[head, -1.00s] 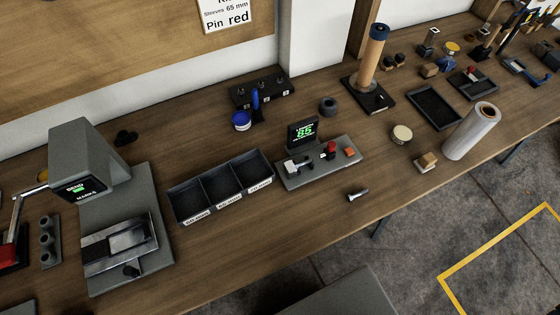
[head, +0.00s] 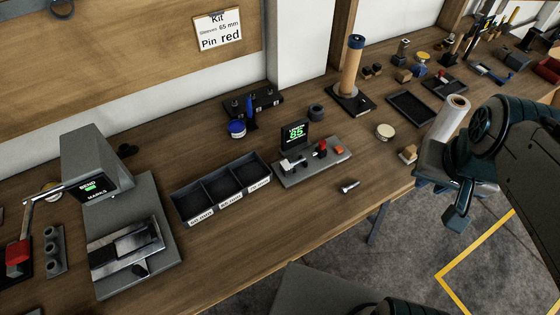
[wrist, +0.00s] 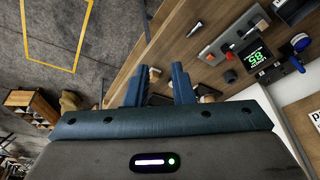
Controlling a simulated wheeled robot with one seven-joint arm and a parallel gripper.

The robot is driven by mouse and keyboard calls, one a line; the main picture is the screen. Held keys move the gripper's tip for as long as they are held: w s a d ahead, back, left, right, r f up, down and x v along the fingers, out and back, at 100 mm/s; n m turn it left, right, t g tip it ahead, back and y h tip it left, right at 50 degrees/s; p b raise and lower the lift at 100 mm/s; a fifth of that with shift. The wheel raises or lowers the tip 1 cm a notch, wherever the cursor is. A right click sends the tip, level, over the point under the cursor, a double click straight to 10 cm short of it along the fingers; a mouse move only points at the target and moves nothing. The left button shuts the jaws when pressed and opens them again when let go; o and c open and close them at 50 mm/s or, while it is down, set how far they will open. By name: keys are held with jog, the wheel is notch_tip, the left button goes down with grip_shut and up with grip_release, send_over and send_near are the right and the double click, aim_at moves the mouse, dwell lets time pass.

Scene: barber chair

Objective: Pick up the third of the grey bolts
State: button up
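One loose grey bolt (head: 349,186) lies on its side on the wooden bench, near the front edge, in front of the gauge with the green display. It also shows small in the wrist view (wrist: 195,27). I see no other loose grey bolt clearly. My gripper (wrist: 160,68) is open, with its two blue-grey fingers apart and nothing seen held between them. In the head view my gripper (head: 443,200) hangs at the right, beyond the bench's front edge and well right of the bolt.
The gauge (head: 335,163) stands behind the bolt. A three-compartment bin (head: 207,212) with labels stands left of it and looks empty. A white roll (head: 450,118), a round lid (head: 385,131) and a small wooden block (head: 408,153) stand to the right. Bench around the bolt is clear.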

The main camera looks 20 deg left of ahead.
jog(key=w+a+f+m+b, duration=0.2)
jog(key=w+a+f+b, duration=0.15)
jog(key=w+a, duration=0.4)
jog(key=m+g+y+b, duration=0.2)
jog(key=m+b, duration=0.1)
jog(key=m, duration=0.3)
send_over(296, 162)
jog(key=s, duration=0.1)
jog(key=s+d+x, duration=0.1)
jog(key=d+x, duration=0.1)
jog(key=x, duration=0.8)
jog(key=s+d+f+x, duration=0.1)
jog(key=s+x, duration=0.1)
jog(key=x, duration=0.7)
jog(key=shift+w+d+f+p, duration=0.1)
jog(key=shift+w+f+p, duration=0.1)
jog(key=shift+f, duration=0.85)
jog(key=shift+w+d+f+p, duration=0.1)
jog(key=shift+w+f+p, duration=0.05)
jog(key=shift+f, duration=0.9)
jog(key=shift+w+d+f+p, duration=0.1)
jog(key=shift+w+f+p, duration=0.1)
jog(key=shift+f, duration=0.85)
grip_shut()
